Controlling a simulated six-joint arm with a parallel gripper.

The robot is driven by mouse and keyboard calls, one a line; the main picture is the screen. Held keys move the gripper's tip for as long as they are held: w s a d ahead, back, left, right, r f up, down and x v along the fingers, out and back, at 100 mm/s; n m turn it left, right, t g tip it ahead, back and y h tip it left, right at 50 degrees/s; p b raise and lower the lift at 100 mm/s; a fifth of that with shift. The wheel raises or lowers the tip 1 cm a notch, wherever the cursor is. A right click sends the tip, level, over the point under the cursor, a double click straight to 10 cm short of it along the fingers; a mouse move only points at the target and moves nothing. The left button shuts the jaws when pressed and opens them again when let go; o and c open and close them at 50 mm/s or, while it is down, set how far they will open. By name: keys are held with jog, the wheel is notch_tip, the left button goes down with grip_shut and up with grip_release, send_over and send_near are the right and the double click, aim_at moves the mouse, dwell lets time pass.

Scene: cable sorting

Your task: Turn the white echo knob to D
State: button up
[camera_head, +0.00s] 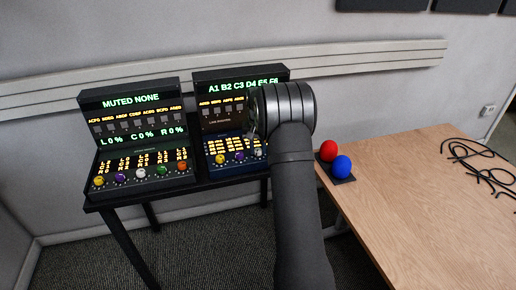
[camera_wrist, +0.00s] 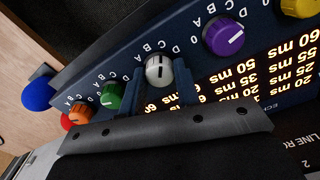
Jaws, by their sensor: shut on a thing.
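The white knob (camera_wrist: 159,70) is in the middle of the wrist view, on the dark blue panel of the right console. It bears a short dark mark; which letter it points to I cannot tell surely. Letters A to D run around it. My gripper (camera_wrist: 158,80) has a finger on each side of the knob and is shut on it. In the head view the white knob (camera_head: 259,152) shows small at the edge of my arm, which hides the console's right part and my fingertips.
A purple knob (camera_wrist: 223,37) and yellow knob (camera_wrist: 300,6) sit on one side, a green knob (camera_wrist: 111,96) and orange knob (camera_wrist: 80,113) on the other. The left console (camera_head: 135,130) has similar knobs.

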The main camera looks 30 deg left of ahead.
aim_at(258, 150)
jog(key=m, duration=0.3)
jog(key=shift+m, duration=2.1)
jog(key=o, duration=1)
jog(key=shift+c, duration=0.2)
jog(key=shift+r, duration=0.15)
notch_tip(258, 150, up, 17)
